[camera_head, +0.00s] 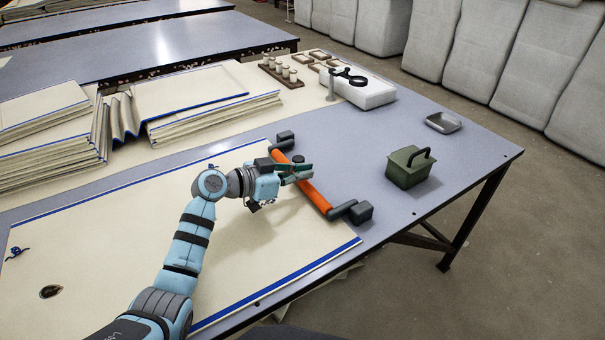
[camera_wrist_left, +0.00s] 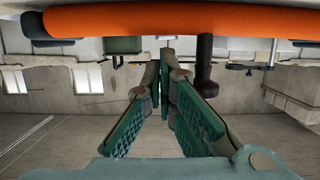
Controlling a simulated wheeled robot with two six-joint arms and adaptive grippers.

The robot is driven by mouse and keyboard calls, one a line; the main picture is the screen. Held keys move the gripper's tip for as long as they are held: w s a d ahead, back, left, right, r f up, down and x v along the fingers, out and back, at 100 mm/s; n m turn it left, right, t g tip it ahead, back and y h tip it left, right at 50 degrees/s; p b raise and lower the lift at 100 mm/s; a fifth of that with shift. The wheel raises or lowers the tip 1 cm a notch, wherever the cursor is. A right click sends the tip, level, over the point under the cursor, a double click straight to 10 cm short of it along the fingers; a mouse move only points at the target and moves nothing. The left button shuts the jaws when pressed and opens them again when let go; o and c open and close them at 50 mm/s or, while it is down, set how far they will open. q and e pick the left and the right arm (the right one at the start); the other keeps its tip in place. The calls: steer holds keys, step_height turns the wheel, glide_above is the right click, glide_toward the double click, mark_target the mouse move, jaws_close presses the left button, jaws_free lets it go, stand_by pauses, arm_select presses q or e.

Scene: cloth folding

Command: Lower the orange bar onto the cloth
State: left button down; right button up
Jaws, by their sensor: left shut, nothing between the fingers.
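The orange bar (camera_head: 316,198) runs across the right end of the cream, blue-edged cloth (camera_head: 110,240). Dark grey arms and blocks (camera_head: 361,212) hold the bar at both ends. I cannot tell whether the bar touches the cloth. My left gripper (camera_head: 304,172) is shut and empty at the bar's middle, its fingers crossing over the bar in the head view and hiding part of it. In the left wrist view the green-padded fingers (camera_wrist_left: 166,62) meet at their tips, and the orange bar (camera_wrist_left: 180,20) spans the top. My right gripper is not in view.
A green box with a handle (camera_head: 410,167) and a grey tray (camera_head: 443,122) stand on the table's right. Stacks of folded cloth (camera_head: 210,105) lie behind. A white block (camera_head: 362,92) with a black tool and small cups (camera_head: 282,70) are at the back.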

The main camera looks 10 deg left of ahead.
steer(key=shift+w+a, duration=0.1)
arm_select(q)
steer(key=shift+r+p, duration=0.3)
steer(key=shift+r, duration=0.05)
steer(key=p+v, duration=0.1)
steer(key=v, duration=0.2)
steer(key=p+v, duration=0.1)
steer(key=v, duration=0.1)
steer(key=f+p+v, duration=0.1)
steer(key=v, duration=0.2)
steer(key=shift+s+a+r, duration=0.1)
steer(key=shift+s+a, duration=0.25)
steer(key=shift+a, duration=0.05)
steer(key=shift+s+a, duration=0.2)
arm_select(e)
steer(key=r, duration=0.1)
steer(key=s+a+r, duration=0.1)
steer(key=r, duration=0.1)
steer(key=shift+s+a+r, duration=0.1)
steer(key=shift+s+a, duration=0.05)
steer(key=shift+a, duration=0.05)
